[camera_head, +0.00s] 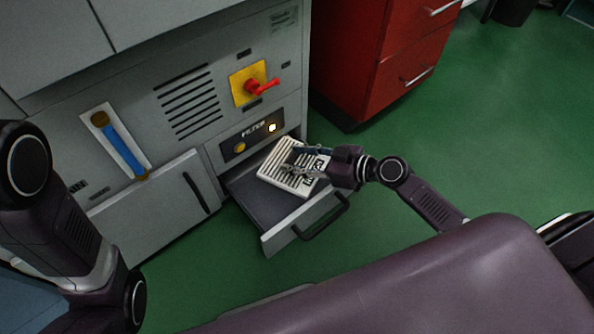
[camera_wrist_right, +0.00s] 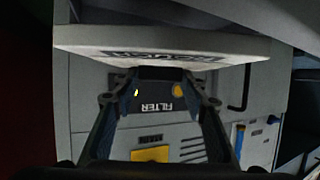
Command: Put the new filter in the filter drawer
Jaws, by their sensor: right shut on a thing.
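The new filter (camera_head: 282,179), a white slab with dark pleat slits and a lettered edge, is at the open filter drawer (camera_head: 277,238), over its inside. My right gripper (camera_head: 300,160) is shut on the filter, reaching in from the right. In the right wrist view the filter's lettered edge (camera_wrist_right: 160,48) spans the top, ahead of the fingers of my right gripper (camera_wrist_right: 160,100). I cannot tell whether the filter touches the drawer floor. My left arm shows at the left edge, but its gripper is out of view.
Above the drawer is the FILTER panel (camera_head: 252,140) with a yellow button and a lit lamp. A red switch (camera_head: 262,87) on a yellow plate sits higher. A red drawer cabinet (camera_head: 375,65) stands to the right. Green floor (camera_head: 475,130) is clear beyond my right arm.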

